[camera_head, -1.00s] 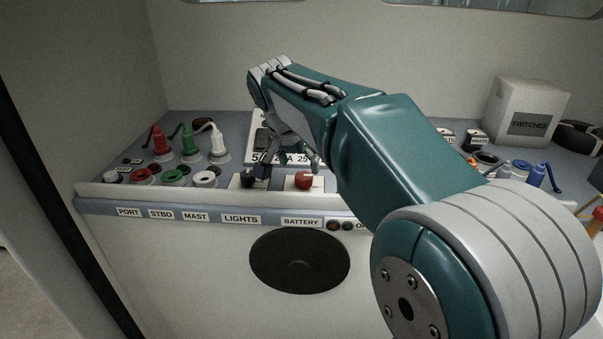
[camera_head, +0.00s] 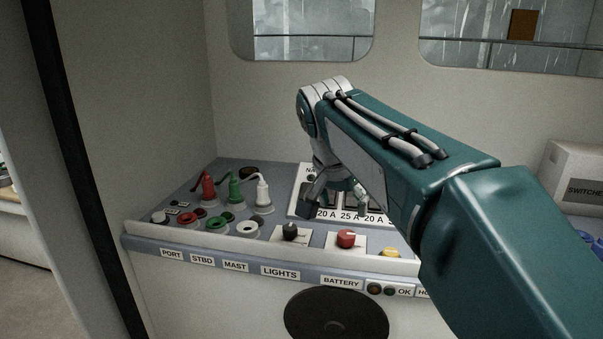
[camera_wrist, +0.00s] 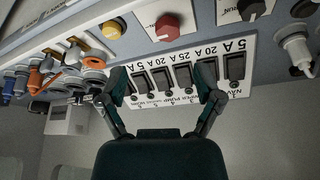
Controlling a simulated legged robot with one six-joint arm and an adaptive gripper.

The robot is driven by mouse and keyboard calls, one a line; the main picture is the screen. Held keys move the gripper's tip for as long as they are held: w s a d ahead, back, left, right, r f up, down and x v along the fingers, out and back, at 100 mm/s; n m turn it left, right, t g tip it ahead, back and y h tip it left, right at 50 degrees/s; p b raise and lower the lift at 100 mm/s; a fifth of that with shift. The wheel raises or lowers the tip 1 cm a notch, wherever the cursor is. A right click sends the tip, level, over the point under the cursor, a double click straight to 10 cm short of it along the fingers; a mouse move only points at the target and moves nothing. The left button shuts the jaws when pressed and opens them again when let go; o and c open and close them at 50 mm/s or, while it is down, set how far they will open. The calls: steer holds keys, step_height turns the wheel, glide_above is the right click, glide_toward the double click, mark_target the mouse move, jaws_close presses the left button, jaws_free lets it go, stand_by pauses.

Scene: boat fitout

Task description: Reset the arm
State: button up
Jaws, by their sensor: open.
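My arm reaches in from the right in the head view, bent over the console. My gripper (camera_head: 338,203) points down above the white breaker panel (camera_head: 300,206), partly hidden by the arm. In the wrist view my gripper (camera_wrist: 162,98) has its two fingers spread apart with nothing between them. The breaker panel (camera_wrist: 158,68), with its row of dark switches and amp labels, lies beyond the fingertips. I cannot tell whether the fingers touch the panel.
A red knob (camera_head: 346,239) and a black knob (camera_head: 290,232) sit at the console's front. Red, green and white plugs (camera_head: 235,190) stand to the left. A box marked SWITCHES (camera_head: 580,178) is at the right. A yellow button (camera_wrist: 112,29) shows in the wrist view.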

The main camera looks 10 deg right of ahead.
steer(key=s+d+f+n+t+y, duration=0.1)
steer(key=s+f+n, duration=0.2)
steer(key=s+f, duration=0.4)
steer(key=s+d+f+n+t+y, duration=0.1)
steer(key=s+f+n, duration=0.3)
steer(key=s+f, duration=0.4)
steer(key=s, duration=0.6)
steer(key=shift+s+d+f+y, duration=0.25)
steer(key=shift+s+d+y, duration=0.05)
steer(key=shift+s+d, duration=0.1)
